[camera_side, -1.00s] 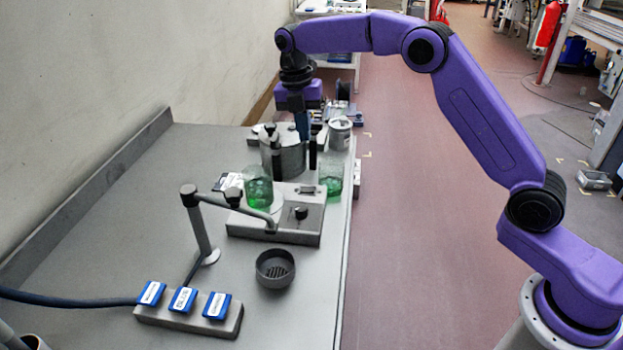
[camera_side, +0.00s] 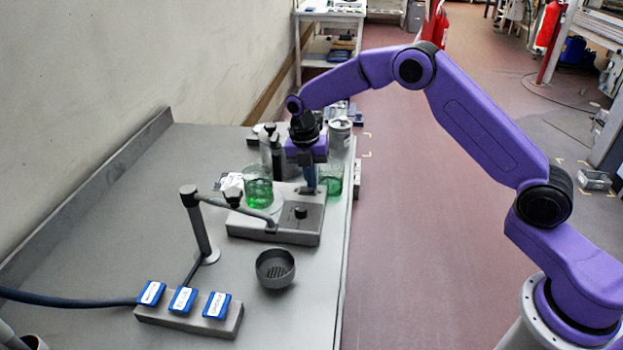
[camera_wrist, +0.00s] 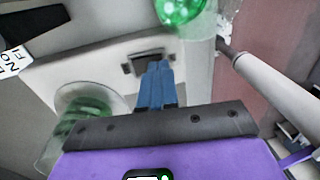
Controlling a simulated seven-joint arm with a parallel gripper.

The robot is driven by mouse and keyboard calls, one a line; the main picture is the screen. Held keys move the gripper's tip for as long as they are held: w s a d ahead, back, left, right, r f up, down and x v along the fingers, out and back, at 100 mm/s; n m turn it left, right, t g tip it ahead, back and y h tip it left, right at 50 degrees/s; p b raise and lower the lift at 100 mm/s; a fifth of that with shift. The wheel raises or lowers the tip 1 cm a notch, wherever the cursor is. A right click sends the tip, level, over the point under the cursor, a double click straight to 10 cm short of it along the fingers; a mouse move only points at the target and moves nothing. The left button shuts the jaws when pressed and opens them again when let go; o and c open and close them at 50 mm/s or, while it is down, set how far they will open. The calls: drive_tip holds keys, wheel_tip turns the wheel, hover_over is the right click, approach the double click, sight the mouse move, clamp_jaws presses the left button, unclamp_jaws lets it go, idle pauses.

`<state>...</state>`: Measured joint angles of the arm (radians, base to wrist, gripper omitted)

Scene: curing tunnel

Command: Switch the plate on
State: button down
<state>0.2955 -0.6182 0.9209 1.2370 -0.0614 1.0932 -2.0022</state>
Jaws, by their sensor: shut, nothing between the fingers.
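The plate is a grey box (camera_side: 267,232) with a round knob (camera_side: 301,212) on its right part and a small dark rocker switch (camera_side: 306,191) at the back right. A glass of green liquid (camera_side: 257,191) stands on its left part. My gripper (camera_side: 310,188) is shut and empty, pointing down at the switch and partly covering it. In the wrist view the blue fingertips (camera_wrist: 155,68) lie over the switch (camera_wrist: 130,67), whose middle they hide. I cannot tell whether they touch it or which way it is tipped.
A second green glass (camera_side: 332,181) stands close behind and right of the plate. A clamp stand (camera_side: 198,230) reaches over the plate's front left. A grey cup (camera_side: 275,269) and a block with blue switches (camera_side: 187,312) stand in front.

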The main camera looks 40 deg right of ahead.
drive_tip(key=shift+f, duration=0.3)
drive_tip(key=shift+s+d+f, duration=0.1)
drive_tip(key=shift+s+f, duration=0.05)
drive_tip(key=shift+f, duration=0.05)
idle(0.4)
drive_tip(key=shift+w+a+r, duration=0.15)
drive_tip(key=shift+w+a, duration=0.45)
wheel_tip(320, 180, up, 14)
drive_tip(key=w+a, duration=0.1)
idle(0.5)
